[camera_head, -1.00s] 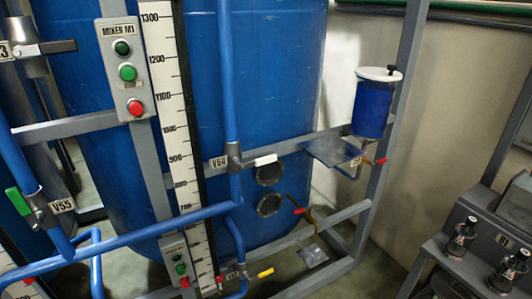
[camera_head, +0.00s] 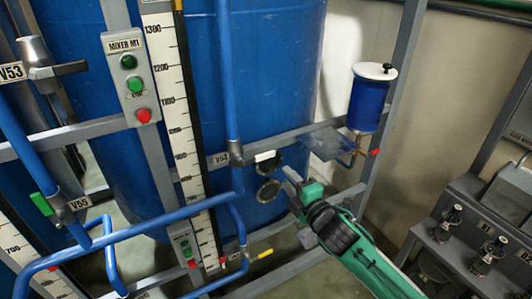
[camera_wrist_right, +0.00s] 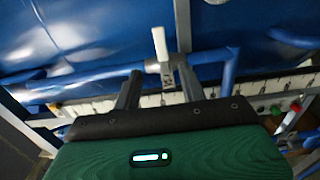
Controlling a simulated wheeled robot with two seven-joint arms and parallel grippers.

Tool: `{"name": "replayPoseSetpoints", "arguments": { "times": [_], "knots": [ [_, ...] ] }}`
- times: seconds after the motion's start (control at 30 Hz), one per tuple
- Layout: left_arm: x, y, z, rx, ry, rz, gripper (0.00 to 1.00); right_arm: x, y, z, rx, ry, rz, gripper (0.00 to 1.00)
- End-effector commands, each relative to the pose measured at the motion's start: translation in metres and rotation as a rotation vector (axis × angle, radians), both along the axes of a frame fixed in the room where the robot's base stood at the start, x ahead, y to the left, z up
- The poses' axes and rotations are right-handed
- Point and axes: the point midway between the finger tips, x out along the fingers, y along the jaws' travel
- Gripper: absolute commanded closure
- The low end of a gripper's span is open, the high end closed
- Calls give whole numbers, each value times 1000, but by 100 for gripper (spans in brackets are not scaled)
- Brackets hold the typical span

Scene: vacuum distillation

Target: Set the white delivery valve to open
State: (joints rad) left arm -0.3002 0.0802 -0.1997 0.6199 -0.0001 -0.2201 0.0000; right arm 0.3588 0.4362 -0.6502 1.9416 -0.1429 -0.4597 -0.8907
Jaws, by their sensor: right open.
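The white valve handle (camera_head: 265,156) sticks out to the right from the grey valve body (camera_head: 235,154) on a vertical blue pipe, beside the label V54 (camera_head: 220,160). The handle lies roughly level, across the pipe. My right gripper (camera_head: 290,184) is open and empty, below and to the right of the handle and apart from it. In the right wrist view the white handle (camera_wrist_right: 160,44) shows beyond the gap between the open fingers (camera_wrist_right: 159,76). My left gripper is not in view.
Blue pipes (camera_head: 150,227) and grey frame bars cross in front of a large blue tank (camera_head: 265,60). A green-handled valve (camera_head: 42,204) and a yellow-handled valve (camera_head: 265,254) are nearby.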

Motion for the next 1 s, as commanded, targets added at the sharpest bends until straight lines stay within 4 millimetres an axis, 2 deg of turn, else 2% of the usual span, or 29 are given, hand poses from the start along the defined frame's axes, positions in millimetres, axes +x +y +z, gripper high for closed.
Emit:
{"name": "replayPoseSetpoints", "arguments": {
  "times": [0.6, 0.8, 1.0],
  "knots": [
    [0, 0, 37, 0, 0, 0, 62, 90, 47, 2, 4, 4, -2, 58],
    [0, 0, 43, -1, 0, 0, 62, 108, 56, 1, 5, 4, -1, 58],
    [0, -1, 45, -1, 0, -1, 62, 116, 60, -1, 4, 4, -2, 58]
  ]
}}
